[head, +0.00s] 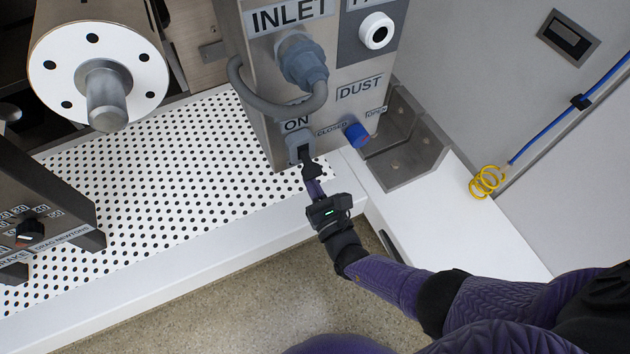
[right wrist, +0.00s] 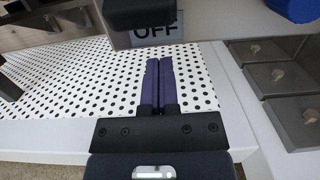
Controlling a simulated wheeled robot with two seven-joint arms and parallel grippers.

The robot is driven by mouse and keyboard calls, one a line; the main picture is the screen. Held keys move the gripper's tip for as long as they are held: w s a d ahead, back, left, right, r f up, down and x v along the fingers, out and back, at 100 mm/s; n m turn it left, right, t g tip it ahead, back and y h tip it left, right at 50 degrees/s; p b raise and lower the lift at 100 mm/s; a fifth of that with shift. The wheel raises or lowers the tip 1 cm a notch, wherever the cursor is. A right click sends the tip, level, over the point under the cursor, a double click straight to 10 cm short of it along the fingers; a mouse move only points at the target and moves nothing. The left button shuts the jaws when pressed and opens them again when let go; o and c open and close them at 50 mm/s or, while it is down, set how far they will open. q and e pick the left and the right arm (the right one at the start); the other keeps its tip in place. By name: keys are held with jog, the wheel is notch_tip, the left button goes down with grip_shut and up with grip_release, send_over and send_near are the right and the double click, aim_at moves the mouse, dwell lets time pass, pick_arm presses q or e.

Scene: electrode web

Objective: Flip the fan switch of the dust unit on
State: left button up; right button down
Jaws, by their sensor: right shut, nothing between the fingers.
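The dust unit (head: 335,105) is a grey box with INLET, DUST and ON labels. Its fan switch (head: 300,146) is a dark rocker in a grey housing below the ON label. My right gripper (head: 309,170) is at the switch's lower edge, its fingers shut and empty. The fingertips partly cover the switch, and I cannot tell whether they touch it. In the right wrist view the shut purple fingers (right wrist: 159,82) point toward an OFF label (right wrist: 160,34), with a dark part (right wrist: 150,12) above it. The rocker's position is unclear. My left gripper is not in view.
A blue knob (head: 357,134) between CLOSED and OPEN labels sits just right of the switch. A grey hose (head: 285,105) loops above it. Metal brackets (head: 402,140) stand at the right. The white perforated table (head: 170,170) is clear at the left, beside a brake box (head: 45,220).

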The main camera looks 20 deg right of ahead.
aim_at(307, 161)
jog(key=shift+s+r, duration=0.3)
jog(key=shift+r, duration=0.3)
jog(key=shift+s+r, duration=0.25)
jog(key=shift+r, duration=0.35)
jog(key=shift+s+r, duration=0.3)
jog(key=shift+r, duration=0.3)
